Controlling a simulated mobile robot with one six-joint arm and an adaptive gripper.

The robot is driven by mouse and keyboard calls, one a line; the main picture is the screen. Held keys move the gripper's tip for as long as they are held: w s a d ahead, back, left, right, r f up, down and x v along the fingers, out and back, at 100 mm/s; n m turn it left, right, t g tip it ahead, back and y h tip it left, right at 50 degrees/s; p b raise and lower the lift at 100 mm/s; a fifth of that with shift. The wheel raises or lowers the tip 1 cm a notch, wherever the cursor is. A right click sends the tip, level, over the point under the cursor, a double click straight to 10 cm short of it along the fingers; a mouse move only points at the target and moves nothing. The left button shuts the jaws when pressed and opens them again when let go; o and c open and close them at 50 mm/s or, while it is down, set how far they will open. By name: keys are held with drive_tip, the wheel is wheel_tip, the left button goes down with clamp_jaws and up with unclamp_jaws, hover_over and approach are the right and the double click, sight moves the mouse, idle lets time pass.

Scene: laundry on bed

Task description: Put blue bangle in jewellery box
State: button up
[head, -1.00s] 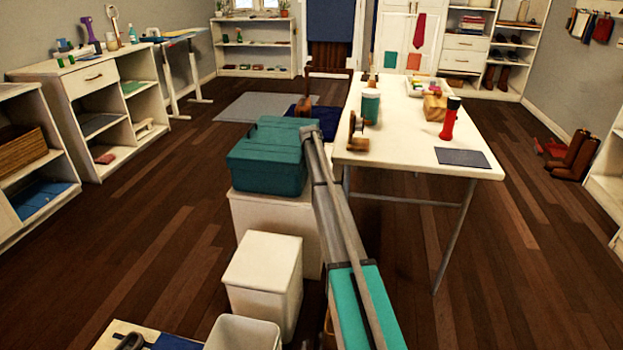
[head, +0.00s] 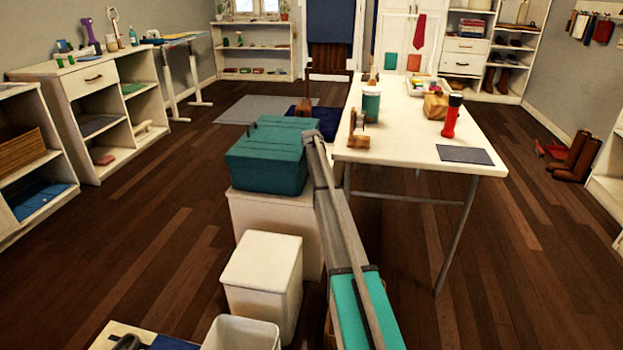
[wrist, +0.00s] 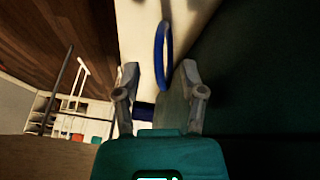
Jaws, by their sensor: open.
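The blue bangle (wrist: 161,55) shows in the wrist view as a narrow upright ring, seen nearly edge-on. My gripper (wrist: 158,78) is open, with one finger on each side of the bangle's line. The bangle lies between and just beyond the fingertips, with a visible gap to each, and is not gripped. I cannot make out the bangle in the head view, where my gripper is hidden too. A brown wooden box-like item (head: 436,106) stands on the white table, but I cannot tell whether it is the jewellery box.
The white table (head: 400,168) holds a red torch (head: 452,118), a teal jar (head: 371,105) and a small wooden stand (head: 357,138). A teal chest (head: 268,165) on a white block and a white bin (head: 262,270) stand close left of my arm. Dark floor is open farther left.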

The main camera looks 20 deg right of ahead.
drive_tip(key=shift+b+x, duration=0.55)
drive_tip(key=shift+x, duration=0.35)
clamp_jaws()
